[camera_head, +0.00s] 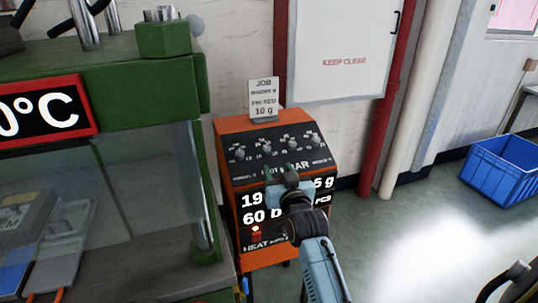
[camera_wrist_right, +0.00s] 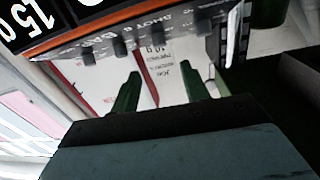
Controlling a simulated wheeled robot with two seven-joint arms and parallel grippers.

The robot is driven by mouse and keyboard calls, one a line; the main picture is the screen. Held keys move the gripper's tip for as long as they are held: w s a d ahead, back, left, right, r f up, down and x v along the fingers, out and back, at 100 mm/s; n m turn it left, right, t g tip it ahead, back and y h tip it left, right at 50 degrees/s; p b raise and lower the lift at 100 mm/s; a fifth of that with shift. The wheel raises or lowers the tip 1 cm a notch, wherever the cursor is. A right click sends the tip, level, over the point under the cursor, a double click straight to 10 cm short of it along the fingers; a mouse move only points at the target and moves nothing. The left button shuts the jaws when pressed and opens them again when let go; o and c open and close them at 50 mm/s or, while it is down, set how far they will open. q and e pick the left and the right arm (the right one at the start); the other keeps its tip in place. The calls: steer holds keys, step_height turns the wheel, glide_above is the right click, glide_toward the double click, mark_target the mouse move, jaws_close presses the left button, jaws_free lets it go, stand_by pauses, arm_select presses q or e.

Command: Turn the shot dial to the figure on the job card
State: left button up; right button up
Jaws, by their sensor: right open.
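The job card (camera_head: 263,100) stands on top of the orange control box (camera_head: 262,262); its bottom line reads "10 g". Several small dark dials (camera_head: 266,144) sit in a row on the box's sloping top panel; their labels are too small to read, so I cannot tell which is the shot dial. The readout (camera_head: 322,183) ends in "5 g", its front part hidden by my arm. My right gripper (camera_head: 287,174) is in front of the panel, below the dials, open and empty. In the right wrist view its spread fingers (camera_wrist_right: 162,92) point towards the dials (camera_wrist_right: 162,34) and the card (camera_wrist_right: 158,64), apart from them.
A green machine (camera_head: 140,70) with a clear guard and a red-framed temperature display stands close on the left. Behind the box are a white "KEEP CLEAR" door (camera_head: 340,40) and a red post (camera_head: 378,130). A blue crate (camera_head: 500,168) sits on the open floor at right.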

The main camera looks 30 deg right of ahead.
mark_target(268, 149)
steer(key=b+x, duration=0.1)
steer(key=x, duration=0.8)
steer(key=shift+w+f+b, duration=0.15)
steer(key=shift+b, duration=0.25)
arm_select(q)
steer(key=shift+w+d+f, duration=0.1)
steer(key=shift+w+d, duration=0.05)
steer(key=shift+w, duration=1)
steer(key=shift+w+d, duration=0.15)
steer(key=shift+w, duration=1)
arm_select(e)
steer(key=shift+w+d, duration=0.2)
steer(key=shift+w, duration=0.25)
